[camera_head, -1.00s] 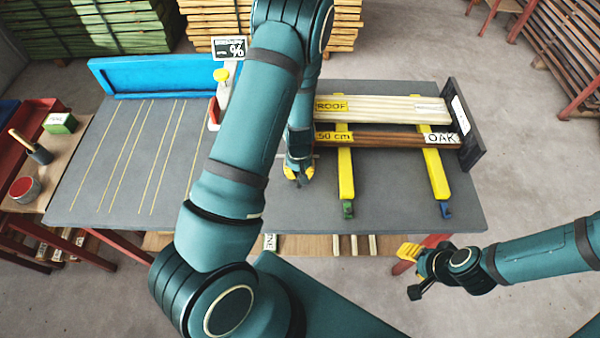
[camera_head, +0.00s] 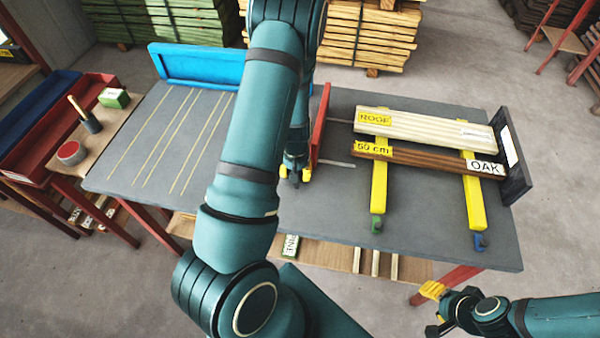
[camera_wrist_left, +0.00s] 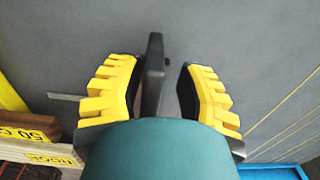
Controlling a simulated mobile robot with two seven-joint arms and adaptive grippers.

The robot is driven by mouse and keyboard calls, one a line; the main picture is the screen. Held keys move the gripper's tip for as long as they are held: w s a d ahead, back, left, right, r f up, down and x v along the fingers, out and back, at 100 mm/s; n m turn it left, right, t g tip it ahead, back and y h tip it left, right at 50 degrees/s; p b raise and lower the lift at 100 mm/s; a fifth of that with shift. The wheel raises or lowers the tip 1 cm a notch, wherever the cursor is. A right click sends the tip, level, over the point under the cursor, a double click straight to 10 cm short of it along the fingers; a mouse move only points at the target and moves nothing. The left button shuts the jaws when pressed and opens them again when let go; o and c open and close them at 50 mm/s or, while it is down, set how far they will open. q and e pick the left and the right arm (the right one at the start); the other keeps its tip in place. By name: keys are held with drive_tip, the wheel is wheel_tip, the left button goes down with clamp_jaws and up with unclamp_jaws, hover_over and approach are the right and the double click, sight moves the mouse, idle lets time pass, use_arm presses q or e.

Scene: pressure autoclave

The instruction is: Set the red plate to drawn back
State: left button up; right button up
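The red plate (camera_head: 321,125) stands upright on the grey table, left of the boards. A gap with a thin metal strip (camera_head: 340,163) lies between plate and boards. In the head view my left gripper (camera_head: 294,176) is low over the table, just left of the plate. In the left wrist view its yellow-padded fingers (camera_wrist_left: 158,92) are apart, on either side of a dark upright bar (camera_wrist_left: 154,70), with gaps showing. I cannot tell whether the bar belongs to the plate, whose red face is hidden there. My right gripper (camera_head: 436,309) is open and empty beyond the front edge.
A pale board (camera_head: 425,130) and a brown board (camera_head: 425,159) lie across yellow rails (camera_head: 379,185), against a dark end plate (camera_head: 513,160). A blue fence (camera_head: 195,66) stands at the table's back left. The table's left part is clear.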

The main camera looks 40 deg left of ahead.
use_arm(q)
drive_tip(key=shift+w+d+r, duration=0.1)
drive_tip(key=shift+r, duration=0.25)
wheel_tip(320, 180, up, 10)
drive_tip(key=shift+r, duration=0.65)
idle(0.4)
